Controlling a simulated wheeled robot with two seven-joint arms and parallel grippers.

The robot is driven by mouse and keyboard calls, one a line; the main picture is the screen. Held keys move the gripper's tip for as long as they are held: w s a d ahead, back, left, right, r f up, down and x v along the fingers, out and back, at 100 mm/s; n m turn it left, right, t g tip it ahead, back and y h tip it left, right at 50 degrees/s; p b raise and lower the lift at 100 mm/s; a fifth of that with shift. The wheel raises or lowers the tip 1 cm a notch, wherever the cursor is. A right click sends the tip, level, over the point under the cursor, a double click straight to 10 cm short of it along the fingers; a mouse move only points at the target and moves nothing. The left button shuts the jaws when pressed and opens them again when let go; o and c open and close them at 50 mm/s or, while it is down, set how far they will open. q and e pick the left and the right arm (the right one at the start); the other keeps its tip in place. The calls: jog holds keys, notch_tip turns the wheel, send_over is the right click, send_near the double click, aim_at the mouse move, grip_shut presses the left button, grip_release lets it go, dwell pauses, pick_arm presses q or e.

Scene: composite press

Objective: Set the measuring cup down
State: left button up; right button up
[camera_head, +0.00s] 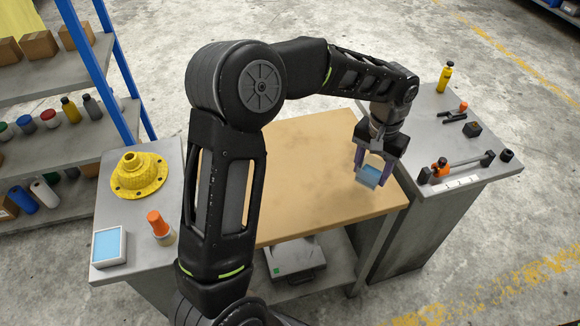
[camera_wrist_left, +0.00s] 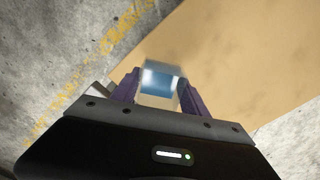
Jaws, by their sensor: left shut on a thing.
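The measuring cup (camera_head: 370,175) is a small clear cup with blue in it. My left gripper (camera_head: 372,168) is shut on it near the right edge of the wooden worktop (camera_head: 310,150). In the left wrist view the cup (camera_wrist_left: 160,84) sits between the two purple fingers of the gripper (camera_wrist_left: 158,90). In that view it appears over the worktop's edge, with bare floor to the left. Whether its base touches the worktop cannot be told. My right gripper is not in view.
A grey side table at left holds a yellow flanged part (camera_head: 139,174), an orange-capped bottle (camera_head: 160,226) and a blue-topped square box (camera_head: 109,246). The right grey table holds a yellow bottle (camera_head: 445,77) and tools (camera_head: 458,166). The worktop's middle is clear.

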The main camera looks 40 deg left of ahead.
pick_arm(q)
jog(key=shift+s+a+r+n, duration=0.15)
jog(key=shift+a+n, duration=0.25)
jog(key=shift+n, duration=0.1)
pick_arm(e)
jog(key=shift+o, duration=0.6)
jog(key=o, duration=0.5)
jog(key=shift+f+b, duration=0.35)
pick_arm(q)
jog(key=s+a+r+n, duration=0.4)
jog(key=s+a+n, duration=0.6)
jog(key=n, duration=0.8)
jog(key=shift+a+n, duration=0.4)
jog(key=shift+a, duration=0.25)
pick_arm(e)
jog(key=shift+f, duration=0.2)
pick_arm(q)
jog(key=shift+r, duration=0.1)
